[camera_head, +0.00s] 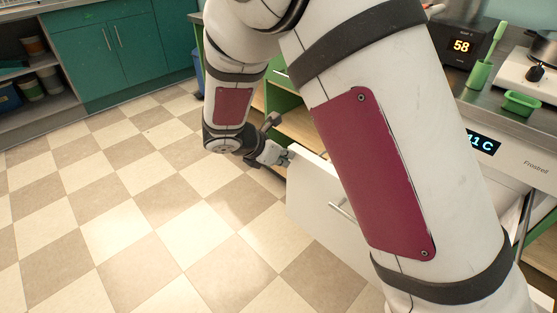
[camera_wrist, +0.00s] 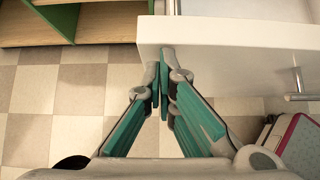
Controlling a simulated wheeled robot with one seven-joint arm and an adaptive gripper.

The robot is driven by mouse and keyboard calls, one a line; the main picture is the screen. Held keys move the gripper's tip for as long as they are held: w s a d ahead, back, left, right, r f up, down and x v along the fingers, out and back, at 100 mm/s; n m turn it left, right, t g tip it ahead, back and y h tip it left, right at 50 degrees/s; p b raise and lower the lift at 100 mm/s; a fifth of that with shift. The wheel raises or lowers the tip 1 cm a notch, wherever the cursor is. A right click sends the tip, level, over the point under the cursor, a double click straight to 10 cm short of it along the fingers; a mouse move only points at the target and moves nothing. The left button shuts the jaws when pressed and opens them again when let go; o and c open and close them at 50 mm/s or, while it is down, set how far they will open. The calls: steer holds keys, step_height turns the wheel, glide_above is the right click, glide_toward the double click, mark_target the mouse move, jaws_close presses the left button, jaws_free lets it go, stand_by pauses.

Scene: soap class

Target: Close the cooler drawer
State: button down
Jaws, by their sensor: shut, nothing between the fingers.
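The cooler (camera_head: 515,165) is a white unit with a lit display under the counter at the right. Its white drawer (camera_head: 312,190) is pulled out, and its front panel has a bar handle (camera_head: 342,211). My arm hides much of the drawer and cooler. My gripper (camera_head: 286,157) is shut and empty at the left upper corner of the drawer front. In the wrist view, the teal fingers (camera_wrist: 160,80) meet beside the left end of the white drawer front (camera_wrist: 235,32); I cannot tell whether they touch it. The handle (camera_wrist: 302,97) shows at the right.
An open wooden shelf unit with green edges (camera_wrist: 45,25) stands left of the drawer. Teal cabinets (camera_head: 115,45) line the back. The checkered floor (camera_head: 140,215) is clear at the left. A green brush (camera_head: 484,70) and a green dish (camera_head: 521,103) are on the counter.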

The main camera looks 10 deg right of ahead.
steer(key=w+d+p, duration=0.3)
steer(key=w+d, duration=0.6)
steer(key=d, duration=0.4)
steer(key=w+d+p, duration=0.3)
steer(key=w+d, duration=0.7)
steer(key=d, duration=0.3)
steer(key=shift+d+r, duration=0.1)
